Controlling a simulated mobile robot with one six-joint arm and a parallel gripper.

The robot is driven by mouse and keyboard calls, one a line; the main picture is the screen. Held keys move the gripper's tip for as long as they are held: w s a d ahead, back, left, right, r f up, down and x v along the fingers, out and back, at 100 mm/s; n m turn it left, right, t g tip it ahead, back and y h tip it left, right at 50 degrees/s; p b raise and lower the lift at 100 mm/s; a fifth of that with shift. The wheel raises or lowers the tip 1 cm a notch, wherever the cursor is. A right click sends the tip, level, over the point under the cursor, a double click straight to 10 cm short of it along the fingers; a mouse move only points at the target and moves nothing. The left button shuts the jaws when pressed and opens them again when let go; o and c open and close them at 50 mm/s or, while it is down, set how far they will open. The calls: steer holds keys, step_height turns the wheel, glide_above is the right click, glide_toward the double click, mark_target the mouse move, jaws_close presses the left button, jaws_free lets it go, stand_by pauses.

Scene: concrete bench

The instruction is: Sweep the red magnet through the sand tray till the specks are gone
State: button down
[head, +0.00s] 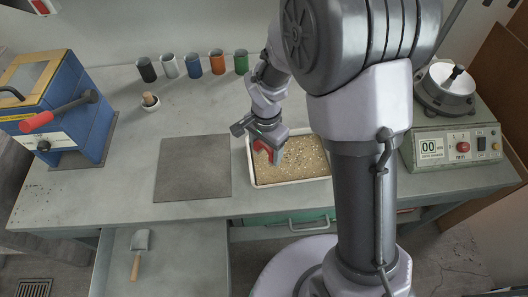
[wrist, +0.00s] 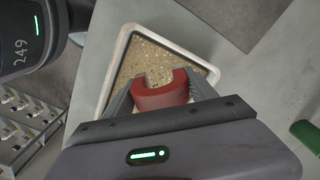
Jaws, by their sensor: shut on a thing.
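The sand tray (head: 291,183) is a pale-rimmed tray at the front middle of the bench, filled with tan sand (head: 303,160). Light and dark specks show in the sand, and it also shows in the wrist view (wrist: 145,58). My gripper (head: 263,147) is over the tray's left part. In the wrist view my gripper (wrist: 160,92) is shut on the red magnet (wrist: 162,96), a horseshoe shape. The magnet also shows in the head view (head: 262,147). I cannot tell whether it touches the sand. My arm hides part of the tray's right side.
A dark flat mat (head: 193,168) lies left of the tray. Several coloured cups (head: 193,66) and a small mortar (head: 150,103) stand behind. A blue press (head: 65,110) is at left, a shaker machine (head: 452,146) at right.

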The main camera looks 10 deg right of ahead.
steer(key=shift+r+p, duration=1.3)
steer(key=shift+r, duration=0.7)
